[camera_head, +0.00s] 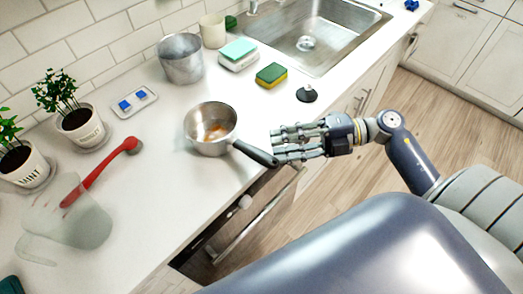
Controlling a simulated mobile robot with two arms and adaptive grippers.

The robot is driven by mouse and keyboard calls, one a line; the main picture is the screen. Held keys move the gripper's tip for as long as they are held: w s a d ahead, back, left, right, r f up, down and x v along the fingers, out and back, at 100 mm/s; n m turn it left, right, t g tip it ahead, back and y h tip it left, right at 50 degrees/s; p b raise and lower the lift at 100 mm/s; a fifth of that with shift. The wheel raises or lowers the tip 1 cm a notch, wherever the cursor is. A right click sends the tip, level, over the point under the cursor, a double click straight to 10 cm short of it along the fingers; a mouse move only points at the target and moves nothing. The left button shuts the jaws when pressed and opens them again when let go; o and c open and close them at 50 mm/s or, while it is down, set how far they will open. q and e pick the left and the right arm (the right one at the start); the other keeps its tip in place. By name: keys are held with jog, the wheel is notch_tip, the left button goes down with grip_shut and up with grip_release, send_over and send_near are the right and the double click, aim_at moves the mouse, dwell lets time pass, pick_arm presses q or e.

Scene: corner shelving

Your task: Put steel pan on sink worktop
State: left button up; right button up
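The steel pan (197,147) is a small round pan with brownish contents or stains inside. It sits on the white worktop (165,190) left of the sink, and its black handle (256,153) points right toward the front edge. My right gripper (277,145) reaches in from the right, beside the handle's end. Its fingers are spread with a gap between them, and the handle end overlaps the lower fingers; contact is unclear. The sink (335,22) is at the upper right, set into the worktop. My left gripper is not in view.
A metal pot (181,62), a white cup (213,31), a teal-topped sponge block (238,54), a green-yellow sponge (271,76) and a black stopper (307,94) stand between pan and sink. A red brush (98,175), clear jug (75,225) and potted plants (78,122) are left.

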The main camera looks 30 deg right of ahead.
jog(key=shift+b+v, duration=0.4)
jog(key=shift+v, duration=1.75)
jog(key=shift+r, duration=0.1)
